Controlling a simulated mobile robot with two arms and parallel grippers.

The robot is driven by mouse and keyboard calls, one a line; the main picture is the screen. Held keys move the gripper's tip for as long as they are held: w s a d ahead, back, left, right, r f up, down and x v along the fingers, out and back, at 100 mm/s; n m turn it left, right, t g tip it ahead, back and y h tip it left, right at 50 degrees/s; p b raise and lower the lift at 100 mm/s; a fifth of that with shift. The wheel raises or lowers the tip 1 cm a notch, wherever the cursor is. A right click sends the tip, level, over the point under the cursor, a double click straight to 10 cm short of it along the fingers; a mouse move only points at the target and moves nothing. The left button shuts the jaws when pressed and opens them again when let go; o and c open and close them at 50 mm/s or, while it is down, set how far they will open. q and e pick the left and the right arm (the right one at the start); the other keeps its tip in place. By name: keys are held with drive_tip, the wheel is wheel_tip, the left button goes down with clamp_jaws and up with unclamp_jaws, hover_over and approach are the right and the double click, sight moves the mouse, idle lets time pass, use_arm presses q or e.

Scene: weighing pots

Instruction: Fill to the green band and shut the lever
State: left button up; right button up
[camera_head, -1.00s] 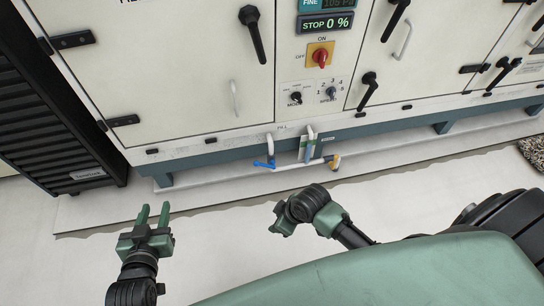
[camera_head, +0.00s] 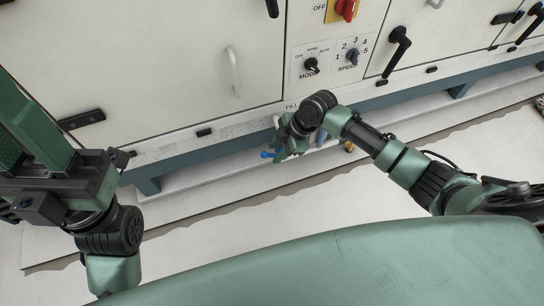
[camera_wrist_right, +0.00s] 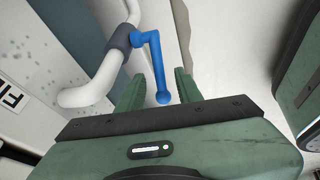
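The blue lever (camera_wrist_right: 155,62) shows in the right wrist view on a dark collar of a white pipe (camera_wrist_right: 105,75). Its ball end hangs between the two green fingers of my right gripper (camera_wrist_right: 158,90), which is open. I cannot tell whether either finger touches it. In the head view, my right gripper (camera_head: 290,138) is at the pipework below the cabinet, and a bit of the blue lever (camera_head: 267,154) shows beside it. The green band and the sight tube are hidden behind that gripper and wrist. My left gripper (camera_head: 38,125) is large at the left edge; its finger gap is unclear.
The white cabinet (camera_head: 150,60) rises behind the pipework, with a mode knob (camera_head: 311,65), a speed knob (camera_head: 352,56) and a red switch (camera_head: 346,8). Black handles (camera_head: 397,50) stick out at the right. The pale floor (camera_head: 215,235) in front is clear.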

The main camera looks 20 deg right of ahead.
sight(273, 155)
drive_tip(key=shift+b+x, duration=0.75)
drive_tip(key=shift+x, duration=1.25)
clamp_jaws()
